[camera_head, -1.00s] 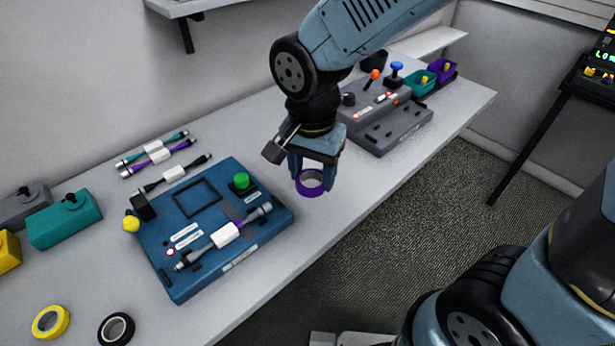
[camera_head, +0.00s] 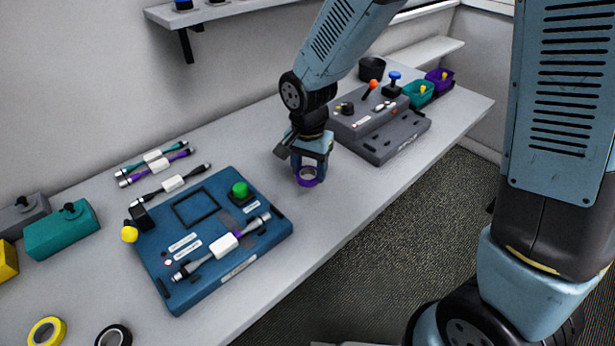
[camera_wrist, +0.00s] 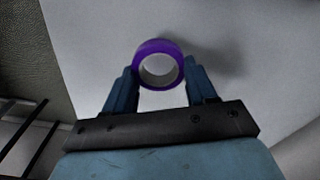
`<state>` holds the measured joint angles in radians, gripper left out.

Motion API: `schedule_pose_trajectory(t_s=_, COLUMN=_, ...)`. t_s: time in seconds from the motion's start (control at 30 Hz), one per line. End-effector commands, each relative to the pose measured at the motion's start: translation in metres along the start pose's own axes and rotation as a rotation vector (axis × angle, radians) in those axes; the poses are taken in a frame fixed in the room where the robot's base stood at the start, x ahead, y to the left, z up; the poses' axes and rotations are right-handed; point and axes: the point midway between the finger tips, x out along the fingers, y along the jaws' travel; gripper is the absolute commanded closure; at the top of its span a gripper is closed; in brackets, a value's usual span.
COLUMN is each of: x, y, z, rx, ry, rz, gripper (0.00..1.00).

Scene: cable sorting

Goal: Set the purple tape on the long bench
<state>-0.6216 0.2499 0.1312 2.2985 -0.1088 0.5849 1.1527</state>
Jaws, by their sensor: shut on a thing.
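The purple tape (camera_head: 307,178) is a ring with a pale inner core. My gripper (camera_head: 309,165) is shut on it and holds it over the long bench (camera_head: 350,195), between the blue panel and the grey control box. In the wrist view the purple tape (camera_wrist: 158,65) sits between the two fingertips of my gripper (camera_wrist: 160,82), with a soft shadow on the bench beside it. The tape is close to the bench top; I cannot tell whether it touches.
The blue panel (camera_head: 205,277) with a cable and green button lies left of the gripper. The grey control box (camera_head: 375,125) stands to the right. Yellow tape (camera_head: 46,331) and black tape (camera_head: 114,336) lie at the front left. Bare bench surrounds the gripper.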

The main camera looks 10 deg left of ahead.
Motion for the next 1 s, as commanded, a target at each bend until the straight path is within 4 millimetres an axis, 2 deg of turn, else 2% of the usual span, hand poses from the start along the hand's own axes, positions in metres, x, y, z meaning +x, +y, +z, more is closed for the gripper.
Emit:
schedule_pose_trajectory(t_s=0.27, x=0.013, y=-0.004, z=-0.008, rx=0.0, ry=-0.001, rz=0.002, gripper=0.78)
schedule_pose_trajectory(t_s=0.5, x=0.04, y=-0.004, z=-0.006, rx=0.0, ry=0.0, rz=0.001, gripper=0.78)
schedule_pose_trajectory(t_s=0.87, x=0.043, y=-0.003, z=-0.006, rx=0.001, ry=0.0, rz=0.001, gripper=0.78)
schedule_pose_trajectory(t_s=0.9, x=0.043, y=-0.003, z=-0.006, rx=0.001, ry=0.0, rz=0.0, gripper=0.4)
schedule_pose_trajectory(t_s=1.0, x=0.043, y=-0.003, z=-0.007, rx=0.001, ry=0.0, rz=0.0, gripper=0.31)
